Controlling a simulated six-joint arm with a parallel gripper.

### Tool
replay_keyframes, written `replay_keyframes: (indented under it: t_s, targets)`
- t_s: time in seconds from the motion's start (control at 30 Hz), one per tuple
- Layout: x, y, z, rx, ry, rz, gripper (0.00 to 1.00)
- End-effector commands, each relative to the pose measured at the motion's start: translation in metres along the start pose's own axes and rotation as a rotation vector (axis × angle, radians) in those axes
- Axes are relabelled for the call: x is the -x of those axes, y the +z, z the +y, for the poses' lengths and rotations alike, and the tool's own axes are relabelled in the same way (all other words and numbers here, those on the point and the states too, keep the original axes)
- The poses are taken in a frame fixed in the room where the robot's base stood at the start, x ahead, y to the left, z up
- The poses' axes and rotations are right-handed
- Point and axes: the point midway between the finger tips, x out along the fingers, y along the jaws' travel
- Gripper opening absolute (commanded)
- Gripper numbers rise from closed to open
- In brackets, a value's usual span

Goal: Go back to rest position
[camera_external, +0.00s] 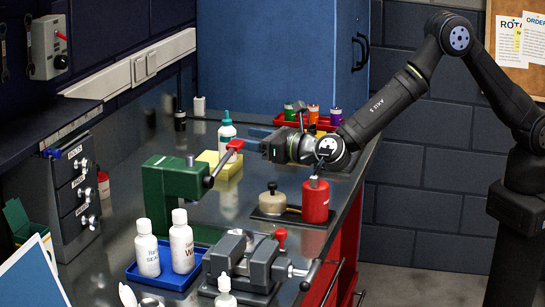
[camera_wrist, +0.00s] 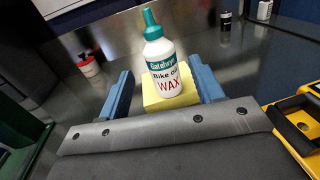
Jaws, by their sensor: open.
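My gripper (camera_external: 264,146) is over the bench, pointing left, to the right of a white bottle with a teal cap (camera_external: 227,135). In the wrist view its two blue fingers (camera_wrist: 160,72) are spread apart with nothing held. The bottle (camera_wrist: 165,68), labelled as bike wax, shows upright between and beyond the fingers. It appears to stand on a yellow sponge-like block (camera_wrist: 158,99), also seen in the external view (camera_external: 232,170). A gap shows between the fingers and the bottle in the external view.
A green vise-like clamp with a red-tipped handle (camera_external: 165,190) stands left of my gripper. A red canister (camera_external: 315,203) is below my forearm. A red tray (camera_external: 283,121) with small cans lies behind. A blue tray (camera_external: 180,279) holds white bottles, beside a grey vise (camera_external: 240,262).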

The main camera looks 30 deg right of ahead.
Motion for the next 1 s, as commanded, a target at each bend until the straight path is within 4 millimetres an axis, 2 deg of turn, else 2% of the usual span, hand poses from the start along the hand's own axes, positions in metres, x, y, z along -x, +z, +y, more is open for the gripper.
replay_keyframes:
  t_s: [0.03,0.33,0.7,0.97,1.0]
  targets:
    - [0.012,0.001,0.002,0.001,0.004,0.001,0.6]
    - [0.072,0.001,0.001,0.001,0.004,0.0,0.6]
    - [-0.006,0.0,-0.001,-0.002,-0.002,-0.001,0.6]
    - [-0.055,-0.003,-0.001,0.001,-0.001,0.0,0.6]
    - [-0.052,0.009,0.001,-0.003,0.002,-0.004,0.6]
